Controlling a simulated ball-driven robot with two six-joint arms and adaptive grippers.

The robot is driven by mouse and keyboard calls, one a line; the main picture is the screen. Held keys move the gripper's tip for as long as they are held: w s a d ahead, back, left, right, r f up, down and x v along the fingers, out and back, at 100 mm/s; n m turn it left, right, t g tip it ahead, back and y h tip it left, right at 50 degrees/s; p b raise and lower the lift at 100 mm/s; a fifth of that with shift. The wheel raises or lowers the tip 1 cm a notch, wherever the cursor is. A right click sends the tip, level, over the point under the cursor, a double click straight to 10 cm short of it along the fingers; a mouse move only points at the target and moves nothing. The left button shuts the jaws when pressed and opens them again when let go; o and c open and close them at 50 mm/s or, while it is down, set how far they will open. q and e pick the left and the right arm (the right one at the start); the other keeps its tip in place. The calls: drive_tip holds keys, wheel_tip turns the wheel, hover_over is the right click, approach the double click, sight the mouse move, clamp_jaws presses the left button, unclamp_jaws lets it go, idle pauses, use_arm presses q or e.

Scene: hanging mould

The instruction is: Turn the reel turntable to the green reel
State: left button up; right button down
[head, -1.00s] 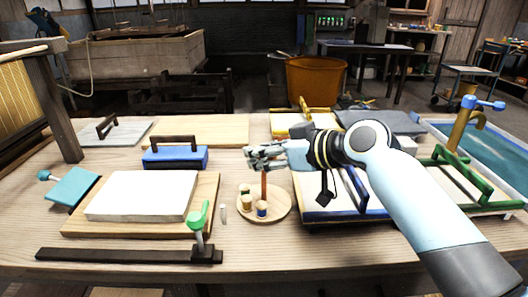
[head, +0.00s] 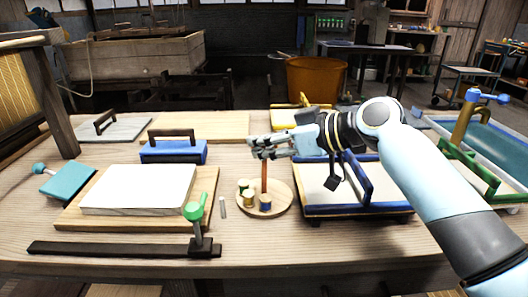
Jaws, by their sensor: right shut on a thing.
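The reel turntable (head: 282,199) is a round wooden disc on the bench with an upright reddish-brown post (head: 264,178) at its middle. Small reels stand on its left and front: a blue reel (head: 265,203) at the front, a yellowish reel (head: 248,200) to its left, and a reel with a greenish look (head: 243,185) behind that at the left. The reels' exact colours are hard to tell at this size. My right gripper (head: 260,149) reaches in from the right and is shut on the top of the post. My left gripper is out of view.
A blue-framed mould (head: 356,209) lies close right of the turntable, under my right arm. A green-handled lever (head: 196,212), a small pale stick (head: 222,208) and a white sheet stack (head: 140,188) are to the left. Bare bench lies in front of the disc.

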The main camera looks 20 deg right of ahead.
drive_tip(key=n+g+y+b, duration=0.1)
drive_tip(key=b, duration=0.1)
drive_tip(key=n+g+y+b, duration=0.1)
drive_tip(key=n+g+b, duration=0.1)
drive_tip(key=n+g+y+b, duration=0.1)
drive_tip(key=n+g+b, duration=0.1)
drive_tip(key=shift+f+b, duration=0.3)
drive_tip(key=shift+b, duration=0.1)
drive_tip(key=n+g+y+b, duration=0.1)
drive_tip(key=n+g+b, duration=0.2)
drive_tip(key=shift+r, duration=0.2)
drive_tip(key=shift+r+g, duration=0.1)
drive_tip(key=shift+g, duration=0.2)
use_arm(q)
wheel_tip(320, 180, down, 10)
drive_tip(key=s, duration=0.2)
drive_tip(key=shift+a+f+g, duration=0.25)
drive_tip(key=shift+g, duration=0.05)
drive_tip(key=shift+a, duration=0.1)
use_arm(e)
drive_tip(key=c, duration=1.4)
unclamp_jaws()
drive_tip(key=shift+o, duration=0.2)
drive_tip(key=shift+d, duration=0.1)
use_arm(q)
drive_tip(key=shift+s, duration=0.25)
use_arm(e)
drive_tip(key=v, duration=1.2)
